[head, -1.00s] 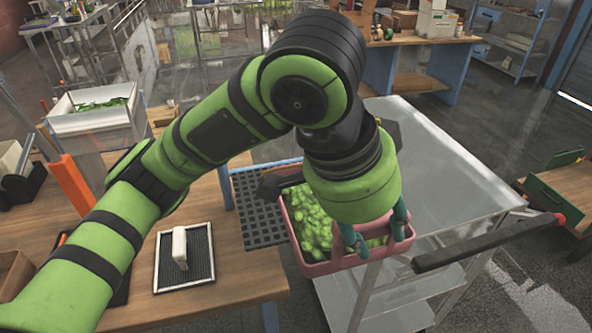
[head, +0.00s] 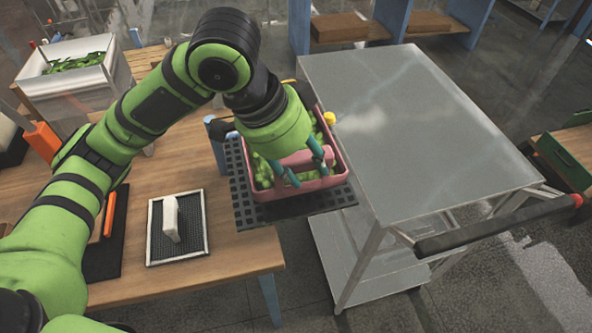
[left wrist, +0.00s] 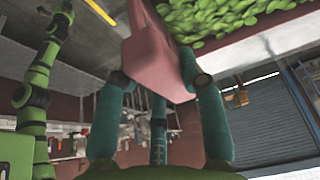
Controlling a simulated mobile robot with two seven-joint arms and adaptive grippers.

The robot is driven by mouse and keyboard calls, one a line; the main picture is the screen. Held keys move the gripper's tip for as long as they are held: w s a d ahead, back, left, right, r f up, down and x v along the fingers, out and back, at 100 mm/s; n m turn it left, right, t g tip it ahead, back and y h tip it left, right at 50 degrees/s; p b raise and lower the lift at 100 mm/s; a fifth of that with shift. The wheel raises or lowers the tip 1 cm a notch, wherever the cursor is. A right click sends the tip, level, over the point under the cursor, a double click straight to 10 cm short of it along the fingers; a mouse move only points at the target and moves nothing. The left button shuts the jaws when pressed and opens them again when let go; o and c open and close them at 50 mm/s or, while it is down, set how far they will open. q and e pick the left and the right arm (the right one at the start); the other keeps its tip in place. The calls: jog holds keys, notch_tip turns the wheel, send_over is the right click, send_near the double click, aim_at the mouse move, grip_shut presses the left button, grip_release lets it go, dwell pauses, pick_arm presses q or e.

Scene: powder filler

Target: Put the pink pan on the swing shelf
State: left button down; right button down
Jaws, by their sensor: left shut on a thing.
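The pink pan (head: 330,181), filled with green pieces, is over the swing shelf (head: 243,208), a black perforated plate at the right edge of the wooden table. The plate shows to the left of and in front of the pan. I cannot tell whether the pan touches it. My left gripper (head: 300,165) comes from above and is shut on the pan's pink grip. In the left wrist view the fingers (left wrist: 160,76) close around a pink part of the pan (left wrist: 150,45). My right gripper is not in view.
A metal cart (head: 420,130) with a bare top and a black handle (head: 490,228) stands right of the pan.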

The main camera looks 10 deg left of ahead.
pick_arm(q)
jog(key=shift+w+a+f, duration=0.15)
jog(key=shift+a+f, duration=0.25)
jog(key=shift+a, duration=0.05)
jog(key=shift+f+p, duration=0.45)
jog(key=shift+f, duration=1.6)
jog(key=c, duration=0.8)
grip_release()
jog(key=shift+o, duration=0.2)
jog(key=b+v, duration=0.1)
jog(key=v, duration=1.1)
jog(key=shift+b, duration=0.35)
